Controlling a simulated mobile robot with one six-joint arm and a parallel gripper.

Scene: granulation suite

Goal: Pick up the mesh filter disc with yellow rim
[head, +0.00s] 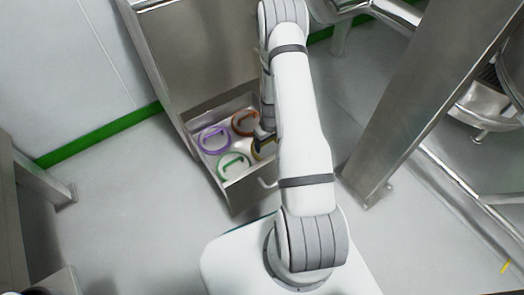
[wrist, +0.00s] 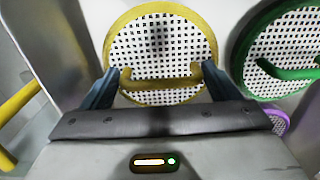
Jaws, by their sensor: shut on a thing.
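The mesh filter disc with yellow rim (wrist: 185,45) fills the upper middle of the wrist view, its white perforated mesh facing the camera. A yellow handle (wrist: 160,83) crosses its lower part. My gripper (wrist: 161,80) is shut on this handle, with one finger at each end of it. In the head view the yellow disc (head: 257,151) shows only as a sliver of rim beside my arm, in the open drawer (head: 238,197). The rest of it is hidden by my arm. I cannot tell whether the disc still touches the drawer floor.
The drawer also holds a purple-rimmed disc (head: 214,139), an orange-red one (head: 244,123) and a green one (head: 234,167). The green disc (wrist: 290,50) is close on the right in the wrist view. A steel post (head: 420,110) stands right of my arm. Floor left of the drawer is clear.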

